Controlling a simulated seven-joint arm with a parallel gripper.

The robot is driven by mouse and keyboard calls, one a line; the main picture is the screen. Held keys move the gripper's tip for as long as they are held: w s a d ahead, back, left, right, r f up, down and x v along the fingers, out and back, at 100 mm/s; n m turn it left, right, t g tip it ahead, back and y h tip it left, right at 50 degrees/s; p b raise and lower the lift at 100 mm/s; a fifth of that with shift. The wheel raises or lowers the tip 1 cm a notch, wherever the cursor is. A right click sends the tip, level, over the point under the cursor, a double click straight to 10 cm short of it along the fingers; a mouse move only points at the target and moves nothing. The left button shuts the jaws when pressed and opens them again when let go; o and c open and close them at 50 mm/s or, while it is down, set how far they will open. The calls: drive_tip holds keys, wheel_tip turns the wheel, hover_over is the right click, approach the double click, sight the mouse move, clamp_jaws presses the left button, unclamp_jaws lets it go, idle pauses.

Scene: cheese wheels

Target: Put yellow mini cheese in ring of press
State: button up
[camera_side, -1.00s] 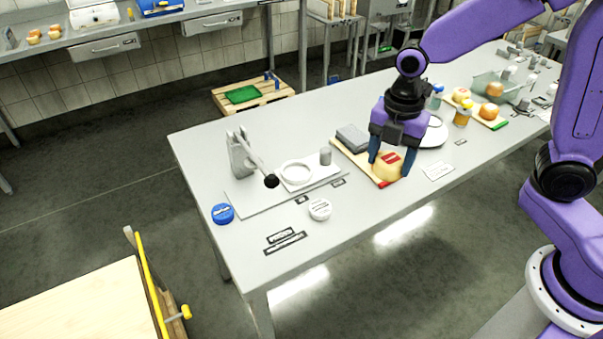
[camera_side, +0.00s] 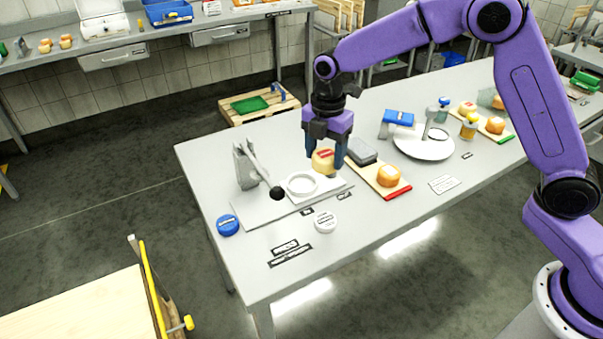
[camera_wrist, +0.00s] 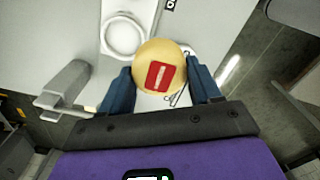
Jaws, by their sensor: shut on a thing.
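The yellow mini cheese (camera_side: 323,161), round with a red label, is held between the blue fingers of my gripper (camera_side: 326,155). In the wrist view the cheese (camera_wrist: 160,58) sits between both fingertips (camera_wrist: 160,80), label facing the camera. The press (camera_side: 246,168) stands on a grey base plate at the left, with a lever ending in a black knob. Its white ring (camera_side: 302,175) lies on the plate, empty, to the lower left of the held cheese. In the wrist view the ring (camera_wrist: 104,36) is just left of and beyond the cheese.
A blue lid (camera_side: 228,225) and a white round tub (camera_side: 325,221) stand near the front. A round white plate (camera_side: 424,144) is farther right.

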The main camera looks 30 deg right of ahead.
hover_over(303, 188)
drive_tip(key=f, duration=0.6)
drive_tip(key=shift+w+f, duration=0.2)
drive_tip(key=shift+f, duration=0.15)
drive_tip(key=shift+a+f, duration=0.1)
drive_tip(key=shift+f, duration=1.45)
drive_tip(key=shift+f, duration=0.3)
drive_tip(key=shift+f, duration=0.25)
drive_tip(key=o, duration=1.2)
drive_tip(key=shift+f, duration=0.1)
drive_tip(key=shift+s, duration=0.1)
wheel_tip(303, 188, up, 13)
drive_tip(key=shift+r, duration=0.2)
